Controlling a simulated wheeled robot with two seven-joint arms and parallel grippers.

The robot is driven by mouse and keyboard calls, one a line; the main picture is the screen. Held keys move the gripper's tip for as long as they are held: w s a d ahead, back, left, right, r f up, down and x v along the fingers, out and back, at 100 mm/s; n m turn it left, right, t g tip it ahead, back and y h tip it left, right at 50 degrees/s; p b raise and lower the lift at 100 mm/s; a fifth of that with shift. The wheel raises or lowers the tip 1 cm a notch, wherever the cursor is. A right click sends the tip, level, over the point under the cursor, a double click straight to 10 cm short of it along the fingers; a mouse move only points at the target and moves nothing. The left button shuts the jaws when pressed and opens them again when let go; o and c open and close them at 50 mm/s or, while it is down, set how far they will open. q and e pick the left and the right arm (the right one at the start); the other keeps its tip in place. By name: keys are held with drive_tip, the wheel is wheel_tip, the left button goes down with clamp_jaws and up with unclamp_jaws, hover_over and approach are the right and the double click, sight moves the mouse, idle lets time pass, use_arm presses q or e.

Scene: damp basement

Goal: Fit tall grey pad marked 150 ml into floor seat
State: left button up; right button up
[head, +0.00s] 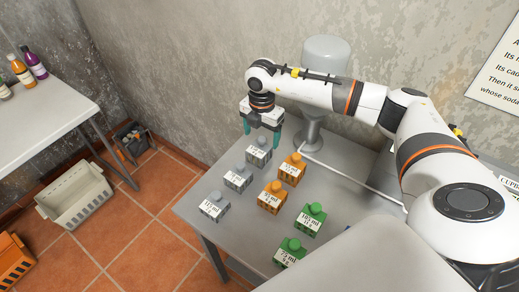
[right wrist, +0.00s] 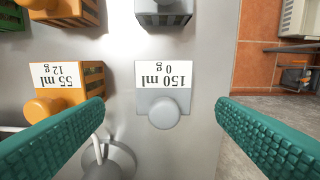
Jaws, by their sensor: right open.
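The grey pad marked 150 ml (right wrist: 163,92), with a 0 g line and a round knob, stands on the metal table. In the head view it is the farthest of the grey pads (head: 257,156). My right gripper (head: 262,137) is open above it. In the right wrist view its teal fingers (right wrist: 160,112) are on both sides of the pad, apart from it. I cannot make out the floor seat for certain; a small dark caddy (head: 131,139) stands on the tiled floor by the wall. My left gripper is not in view.
Close to the right of the pad is an orange block marked 55 ml (head: 291,171). Other grey, orange and green blocks stand nearby on the table (head: 345,232). A grey crate (head: 78,200) and an orange crate (head: 14,262) are on the floor. A side table (head: 50,110) holds bottles.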

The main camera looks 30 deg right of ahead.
sight(261, 139)
drive_tip(key=shift+f, duration=0.3)
drive_tip(key=shift+w+f+p, duration=0.2)
drive_tip(key=shift+f+p, duration=0.6)
drive_tip(key=shift+f, duration=0.15)
wheel_tip(261, 139, down, 2)
drive_tip(key=shift+d+f, duration=0.1)
drive_tip(key=shift+f, duration=0.4)
drive_tip(key=shift+c, duration=0.3)
drive_tip(key=c, duration=1)
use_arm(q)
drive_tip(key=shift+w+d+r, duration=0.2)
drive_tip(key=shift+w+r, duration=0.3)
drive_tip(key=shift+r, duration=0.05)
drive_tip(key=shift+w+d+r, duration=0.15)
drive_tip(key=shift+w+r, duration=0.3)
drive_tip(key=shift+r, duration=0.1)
